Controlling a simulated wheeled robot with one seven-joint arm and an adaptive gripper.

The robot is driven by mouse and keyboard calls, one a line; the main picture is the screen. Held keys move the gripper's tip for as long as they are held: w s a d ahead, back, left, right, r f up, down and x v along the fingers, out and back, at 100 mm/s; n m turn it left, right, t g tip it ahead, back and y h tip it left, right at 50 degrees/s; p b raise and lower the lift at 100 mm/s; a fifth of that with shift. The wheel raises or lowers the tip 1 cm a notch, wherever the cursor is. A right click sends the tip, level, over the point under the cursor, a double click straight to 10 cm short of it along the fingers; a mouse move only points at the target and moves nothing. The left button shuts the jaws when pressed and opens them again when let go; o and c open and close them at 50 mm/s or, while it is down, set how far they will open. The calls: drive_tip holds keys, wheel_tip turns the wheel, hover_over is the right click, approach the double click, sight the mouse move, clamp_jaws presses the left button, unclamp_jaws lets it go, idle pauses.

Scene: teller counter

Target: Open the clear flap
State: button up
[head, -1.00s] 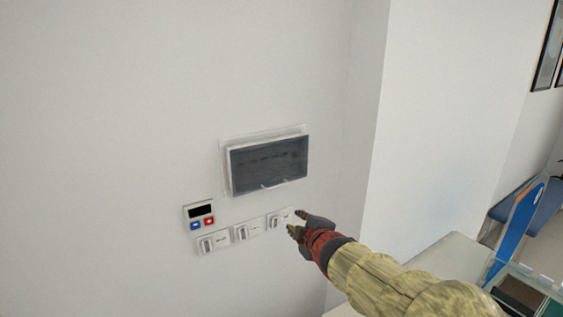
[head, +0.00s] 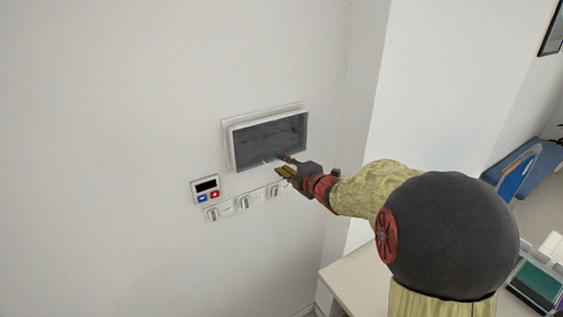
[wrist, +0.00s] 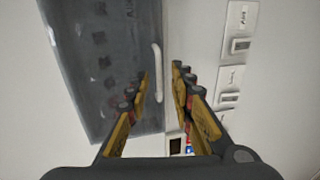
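The clear flap (head: 270,140) is a smoky see-through panel on the white wall box and looks shut. In the wrist view the flap (wrist: 100,70) fills the left side. Its pale bar handle (wrist: 157,72) runs along the flap's lower edge. My gripper (head: 283,164) is at the flap's lower right, just below the handle. In the wrist view my gripper (wrist: 161,76) is open, with the handle showing between its two fingers. I cannot tell whether a finger touches the handle.
A row of white switches (head: 244,203) is on the wall just below the box. A small control panel (head: 206,188) with a dark display and red and blue buttons is at their upper left. A wall corner and a pale counter (head: 350,280) lie to the right.

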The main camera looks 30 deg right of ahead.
drive_tip(key=shift+x, duration=0.85)
drive_tip(key=shift+r, duration=0.1)
drive_tip(key=shift+c, duration=1.4)
clamp_jaws()
